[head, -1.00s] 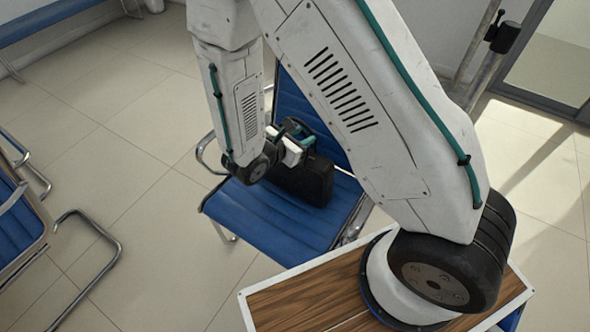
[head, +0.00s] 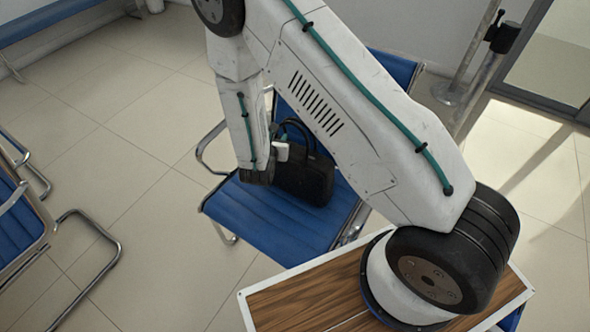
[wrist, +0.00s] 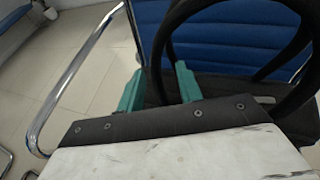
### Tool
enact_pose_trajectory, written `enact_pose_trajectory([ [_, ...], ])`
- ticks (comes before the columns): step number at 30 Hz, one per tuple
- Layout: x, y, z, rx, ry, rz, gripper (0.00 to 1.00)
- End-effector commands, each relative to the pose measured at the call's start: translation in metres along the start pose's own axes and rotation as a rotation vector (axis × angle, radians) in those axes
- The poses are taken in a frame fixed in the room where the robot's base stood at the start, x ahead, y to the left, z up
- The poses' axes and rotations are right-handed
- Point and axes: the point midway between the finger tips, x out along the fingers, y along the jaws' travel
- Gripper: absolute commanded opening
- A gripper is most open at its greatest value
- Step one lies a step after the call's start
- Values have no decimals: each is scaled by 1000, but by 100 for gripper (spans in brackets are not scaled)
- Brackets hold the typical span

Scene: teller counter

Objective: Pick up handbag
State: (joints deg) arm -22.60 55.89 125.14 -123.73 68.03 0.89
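The black handbag (head: 306,180) stands upright on the blue chair seat (head: 270,222), its looped handle (head: 300,124) raised. My gripper (head: 282,142) is at the left side of the handle, above the bag's left end. In the wrist view the two teal fingertips of my gripper (wrist: 160,87) are apart. One side of the black handle (wrist: 158,58) runs down between them, with space visible, and the bag top (wrist: 225,88) lies beyond. The lower part of the bag is hidden by my wrist in that view.
The chair has a chrome armrest (head: 207,146) on the left, close to my gripper, and a blue backrest (wrist: 235,38) behind the bag. Another blue chair (head: 14,215) stands at the far left. Tiled floor between is clear.

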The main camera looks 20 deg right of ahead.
Motion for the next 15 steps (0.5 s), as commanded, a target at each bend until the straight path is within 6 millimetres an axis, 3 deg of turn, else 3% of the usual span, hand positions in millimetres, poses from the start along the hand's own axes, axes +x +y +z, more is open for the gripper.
enact_pose_trajectory([
  [7, 3, 1, 0, 0, 0, 1, 36],
  [8, 3, 0, 0, 0, 0, 1, 33],
  [11, 3, 0, 0, 0, 0, 1, 5],
  [12, 3, 0, 0, 0, -1, 1, 0],
  [15, 3, 0, 0, 0, -1, 0, 0],
])
